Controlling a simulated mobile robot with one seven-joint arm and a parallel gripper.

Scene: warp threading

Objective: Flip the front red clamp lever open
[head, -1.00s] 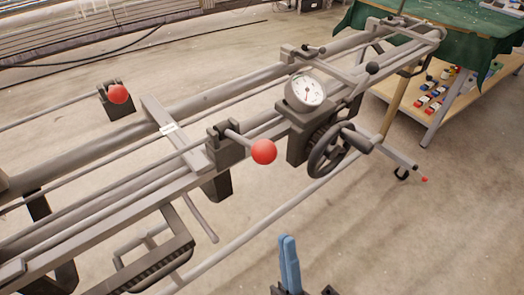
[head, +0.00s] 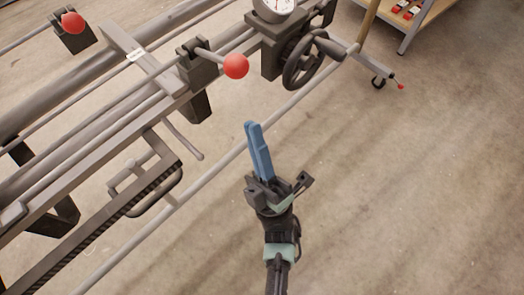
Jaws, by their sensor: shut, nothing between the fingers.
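The front red clamp lever (head: 235,66) is a short rod with a red ball end, reaching out to the right from a dark clamp block (head: 198,65) on the machine's near rail. A second red ball lever (head: 72,22) sits on the far rail at the upper left. My gripper (head: 251,125) has blue fingers, shut together and empty, pointing up in the picture. It appears below and slightly right of the front red ball, apart from it. How far apart they are in depth is hard to tell.
A handwheel (head: 304,63) and a dial gauge (head: 275,8) stand right of the lever. A long lower bar (head: 213,170) runs diagonally behind my fingers. A thin rod (head: 183,137) hangs below the rail. The floor (head: 400,200) to the right is clear.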

